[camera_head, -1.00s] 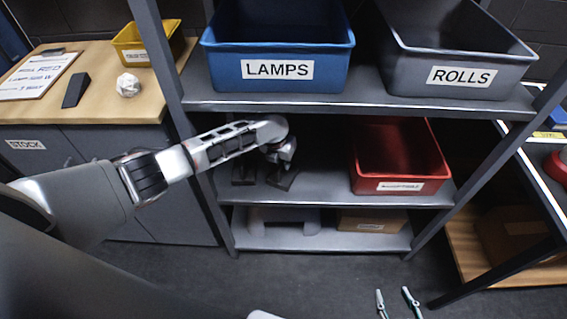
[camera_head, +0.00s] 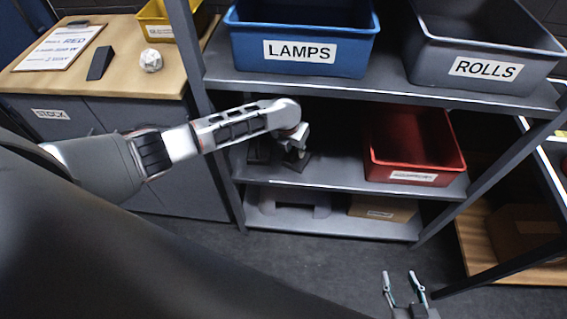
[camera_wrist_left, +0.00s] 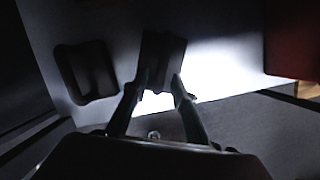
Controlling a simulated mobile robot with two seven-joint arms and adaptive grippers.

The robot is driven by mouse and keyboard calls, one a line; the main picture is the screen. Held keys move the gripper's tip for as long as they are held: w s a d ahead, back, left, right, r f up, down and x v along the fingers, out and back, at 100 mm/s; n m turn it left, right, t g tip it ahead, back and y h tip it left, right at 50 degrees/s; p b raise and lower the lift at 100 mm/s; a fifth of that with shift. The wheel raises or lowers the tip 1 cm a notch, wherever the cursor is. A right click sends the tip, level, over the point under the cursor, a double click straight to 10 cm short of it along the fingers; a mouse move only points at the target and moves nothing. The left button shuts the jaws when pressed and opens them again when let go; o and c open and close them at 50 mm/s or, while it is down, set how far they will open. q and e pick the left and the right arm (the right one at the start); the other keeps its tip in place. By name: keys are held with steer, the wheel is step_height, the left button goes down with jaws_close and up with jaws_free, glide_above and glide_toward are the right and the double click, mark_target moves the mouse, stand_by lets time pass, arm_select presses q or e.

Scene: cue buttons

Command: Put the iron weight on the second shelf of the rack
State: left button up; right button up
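Two dark, block-like objects stand on the rack's middle shelf (camera_head: 340,178). The left one (camera_head: 257,150) shows in the left wrist view as a dark block with a raised rim (camera_wrist_left: 85,72). The right one (camera_head: 297,162) is the dark block (camera_wrist_left: 162,52) just beyond my left fingertips. I cannot tell which is the iron weight. My left gripper (camera_head: 299,140) is low over the right block, and its fingers (camera_wrist_left: 160,80) are apart with bright shelf between them. Contact with the block is unclear. My right gripper (camera_head: 400,280) is open and empty, low in front of the rack.
A red bin (camera_head: 415,145) stands on the same shelf to the right. The LAMPS bin (camera_head: 300,40) and ROLLS bin (camera_head: 485,50) fill the shelf above. A cardboard box (camera_head: 382,208) lies on the bottom shelf. A wooden-topped cabinet (camera_head: 110,85) stands left of the rack.

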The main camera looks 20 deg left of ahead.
arm_select(q)
steer(key=s, duration=0.3)
steer(key=s+p, duration=0.1)
steer(key=s, duration=0.1)
steer(key=s+a, duration=0.1)
steer(key=s, duration=0.2)
steer(key=shift+s+a+r, duration=0.1)
steer(key=shift+s, duration=0.25)
steer(key=s+d+f+n+t+h, duration=0.25)
steer(key=s+d+n+h, duration=0.25)
steer(key=s+d+n, duration=0.7)
steer(key=s+a+r+n+t+y, duration=0.2)
steer(key=s+a+n+t, duration=0.3)
steer(key=n, duration=1.6)
steer(key=s+a, duration=0.3)
steer(key=a, duration=0.3)
steer(key=shift+y, duration=0.3)
steer(key=shift+s+d+f, duration=0.1)
